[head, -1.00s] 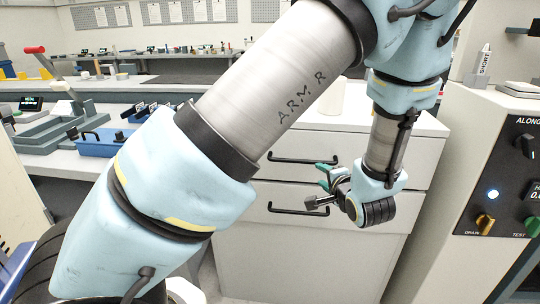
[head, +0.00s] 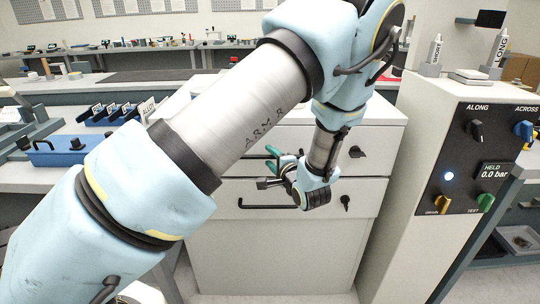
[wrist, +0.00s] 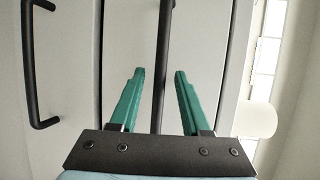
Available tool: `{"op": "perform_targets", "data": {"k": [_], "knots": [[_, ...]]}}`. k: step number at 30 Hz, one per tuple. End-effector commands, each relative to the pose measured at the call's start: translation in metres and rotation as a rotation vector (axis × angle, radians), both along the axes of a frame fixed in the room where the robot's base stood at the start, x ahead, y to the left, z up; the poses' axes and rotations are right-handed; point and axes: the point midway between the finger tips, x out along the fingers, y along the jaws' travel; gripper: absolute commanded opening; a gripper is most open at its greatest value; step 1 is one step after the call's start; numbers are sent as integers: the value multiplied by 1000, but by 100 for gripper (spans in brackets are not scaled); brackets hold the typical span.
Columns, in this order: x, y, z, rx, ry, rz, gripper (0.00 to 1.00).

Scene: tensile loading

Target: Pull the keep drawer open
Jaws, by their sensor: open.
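A white cabinet has two stacked drawers, each with a black bar handle; I see no name on either. The lower handle (head: 265,206) is clear in the head view. The upper drawer (head: 330,140) has its handle mostly hidden behind my arm and gripper. Both drawers look closed. My gripper (head: 270,162) is open in front of the upper drawer. In the wrist view, its green fingers (wrist: 160,73) stand either side of the upper handle (wrist: 163,50), with a gap on each side. The lower handle (wrist: 40,65) is to the left there.
Black keys or knobs (head: 357,152) sit right of the handles. A grey test console (head: 475,150) with knobs and a display stands close on the right. A bench with a blue tray (head: 65,150) is on the left. Floor shows in front of the cabinet.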

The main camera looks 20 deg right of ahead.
Motion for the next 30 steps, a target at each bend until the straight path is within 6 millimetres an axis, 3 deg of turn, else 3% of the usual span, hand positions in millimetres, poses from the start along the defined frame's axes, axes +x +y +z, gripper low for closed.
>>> {"op": "perform_targets", "data": {"k": [11, 24, 30], "knots": [[7, 0, -2, 0, 1, 0, 47], [6, 0, -2, 0, 1, 0, 0], [6, 0, -2, 0, 1, 0, 0]]}}
